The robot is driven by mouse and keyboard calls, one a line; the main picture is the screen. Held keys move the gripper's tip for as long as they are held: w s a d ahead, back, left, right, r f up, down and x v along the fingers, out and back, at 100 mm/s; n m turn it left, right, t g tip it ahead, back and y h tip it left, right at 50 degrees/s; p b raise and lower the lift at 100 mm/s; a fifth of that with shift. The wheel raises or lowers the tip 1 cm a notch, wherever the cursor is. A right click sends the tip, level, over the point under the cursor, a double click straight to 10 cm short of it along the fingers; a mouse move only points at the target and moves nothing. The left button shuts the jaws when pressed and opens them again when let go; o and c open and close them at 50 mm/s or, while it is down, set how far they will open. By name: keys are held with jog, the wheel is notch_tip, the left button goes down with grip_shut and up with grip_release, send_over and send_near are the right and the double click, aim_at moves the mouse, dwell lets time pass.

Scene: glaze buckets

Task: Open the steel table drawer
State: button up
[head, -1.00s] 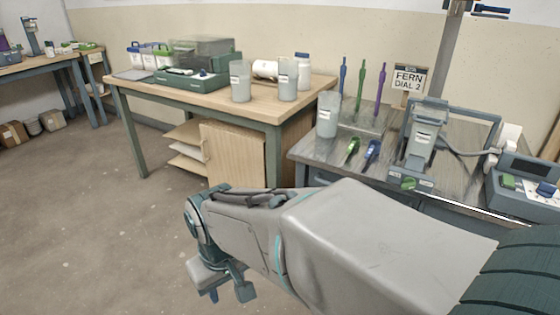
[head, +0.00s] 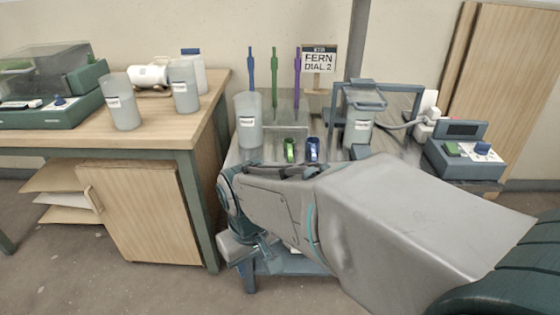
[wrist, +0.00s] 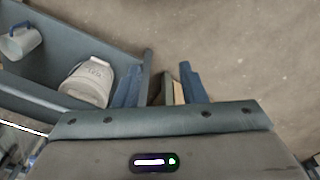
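The steel table (head: 238,150) stands at the centre right in the head view, its front largely hidden by my arm. In the wrist view a blue-grey open-topped compartment (wrist: 100,45), which looks like its drawer standing open, shows at the left. In the head view the gripper and the drawer front are mostly hidden.
On the steel table are a grey bucket (head: 249,122), upright coloured sticks (head: 274,78), a sign (head: 319,60) and a control box (head: 464,150). A wooden table (head: 150,135) with a cupboard door (head: 145,215) stands close at left. Bare floor (wrist: 250,50) lies beside my gripper.

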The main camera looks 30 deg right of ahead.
jog(key=d+f+n+g+h, duration=0.35)
jog(key=d+n+h, duration=0.2)
jog(key=n, duration=0.25)
jog(key=d+f+n+g+h, duration=0.3)
jog(key=d+n+g+h, duration=0.15)
jog(key=d+n, duration=0.3)
jog(key=w+d+f+n+t+h+p, duration=0.1)
jog(key=w+f+n+t+h, duration=0.2)
jog(key=w+n+t+h, duration=0.5)
jog(key=w+f+n+t+h, duration=0.1)
jog(key=w+f+n+t, duration=0.2)
jog(key=n, duration=1)
jog(key=b+x, duration=0.1)
jog(key=x, duration=0.6)
jog(key=b+x, duration=0.1)
jog(key=x, duration=0.6)
jog(key=shift+w+f, duration=0.1)
jog(key=shift+f, duration=0.15)
grip_shut()
